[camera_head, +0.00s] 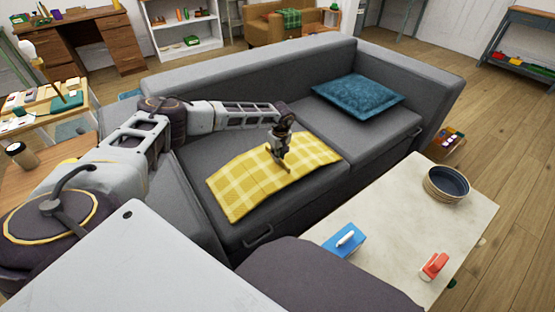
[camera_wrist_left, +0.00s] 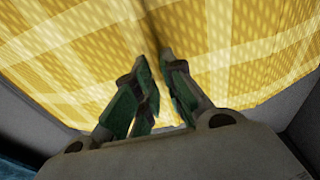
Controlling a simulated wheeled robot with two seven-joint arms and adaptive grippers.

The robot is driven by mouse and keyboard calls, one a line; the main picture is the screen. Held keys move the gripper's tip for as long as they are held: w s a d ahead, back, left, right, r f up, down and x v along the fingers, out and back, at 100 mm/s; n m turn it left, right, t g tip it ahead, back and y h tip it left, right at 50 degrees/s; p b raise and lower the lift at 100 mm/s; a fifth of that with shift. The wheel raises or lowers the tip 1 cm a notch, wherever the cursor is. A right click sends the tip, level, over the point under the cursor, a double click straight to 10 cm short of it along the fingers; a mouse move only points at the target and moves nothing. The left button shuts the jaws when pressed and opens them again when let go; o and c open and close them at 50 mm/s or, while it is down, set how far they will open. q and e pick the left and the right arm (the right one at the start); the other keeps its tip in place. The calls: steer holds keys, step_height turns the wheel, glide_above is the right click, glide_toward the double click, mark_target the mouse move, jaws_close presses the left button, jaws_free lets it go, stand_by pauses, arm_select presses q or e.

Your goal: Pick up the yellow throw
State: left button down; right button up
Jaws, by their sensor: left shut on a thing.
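The yellow throw (camera_head: 245,185) has a white check pattern and lies spread on the seat of the grey sofa. My left gripper (camera_head: 281,164) reaches down onto the throw near its middle. In the left wrist view the yellow throw (camera_wrist_left: 235,45) fills most of the picture. There the fingers of my left gripper (camera_wrist_left: 155,85) are close together, shut on the cloth. The pinched part is mostly hidden by the fingers. My right gripper is not in view.
A blue cushion (camera_head: 358,97) lies on the sofa's right seat. A pale coffee table (camera_head: 395,225) in front holds a dark round bowl (camera_head: 447,184), a blue object (camera_head: 344,242) and a red object (camera_head: 434,266).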

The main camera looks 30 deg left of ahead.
arm_select(q)
step_height(320, 180, up, 4)
steer(key=shift+f+p, duration=0.15)
steer(key=shift+p, duration=0.3)
steer(key=shift+r, duration=0.5)
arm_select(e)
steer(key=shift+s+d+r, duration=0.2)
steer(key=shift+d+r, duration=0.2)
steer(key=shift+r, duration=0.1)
arm_select(q)
steer(key=shift+r, duration=0.15)
